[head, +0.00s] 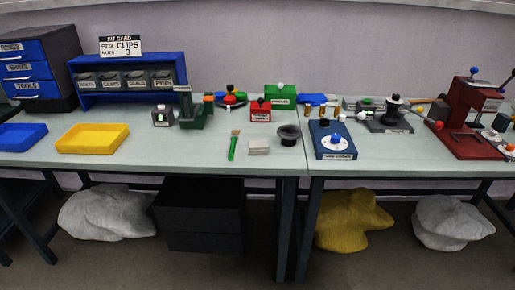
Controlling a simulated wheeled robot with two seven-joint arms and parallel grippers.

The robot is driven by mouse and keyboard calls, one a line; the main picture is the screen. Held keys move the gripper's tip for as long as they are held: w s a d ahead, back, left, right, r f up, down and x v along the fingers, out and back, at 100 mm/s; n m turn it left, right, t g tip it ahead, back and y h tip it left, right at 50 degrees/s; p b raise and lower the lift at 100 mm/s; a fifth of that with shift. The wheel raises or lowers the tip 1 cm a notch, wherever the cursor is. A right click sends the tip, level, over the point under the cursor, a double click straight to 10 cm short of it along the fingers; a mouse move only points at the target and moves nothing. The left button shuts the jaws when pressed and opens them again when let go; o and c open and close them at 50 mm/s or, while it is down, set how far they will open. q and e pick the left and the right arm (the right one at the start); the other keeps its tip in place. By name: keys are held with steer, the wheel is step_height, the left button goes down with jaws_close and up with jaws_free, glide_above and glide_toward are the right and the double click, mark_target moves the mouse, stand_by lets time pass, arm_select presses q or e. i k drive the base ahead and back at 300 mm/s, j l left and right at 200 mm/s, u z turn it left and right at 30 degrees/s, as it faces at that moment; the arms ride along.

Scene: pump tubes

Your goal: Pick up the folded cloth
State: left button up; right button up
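A small folded cloth (259,148), pale grey-white, lies flat on the table top near its front edge, around the middle of the head view. A green-handled brush (234,146) lies just to its left, apart from it. A dark round cup (288,135) stands just to its right, close by. Nothing covers the cloth. Neither of my grippers shows in the head view.
A yellow tray (93,151) and a blue tray (21,148) sit at the left. A blue rack (179,77) and red and green boxes stand behind. A blue base unit (333,154) and red press (470,143) stand at the right. Table left of the brush is clear.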

mark_target(254, 147)
steer(key=i+l, duration=0.15)
steer(key=l, duration=0.25)
steer(key=i+l, duration=0.15)
steer(key=l, duration=0.25)
steer(key=i+l+u, duration=0.1)
steer(key=l, duration=0.25)
steer(key=i+l, duration=0.2)
steer(key=l, duration=0.2)
steer(key=i+l, duration=0.15)
steer(key=l, duration=0.3)
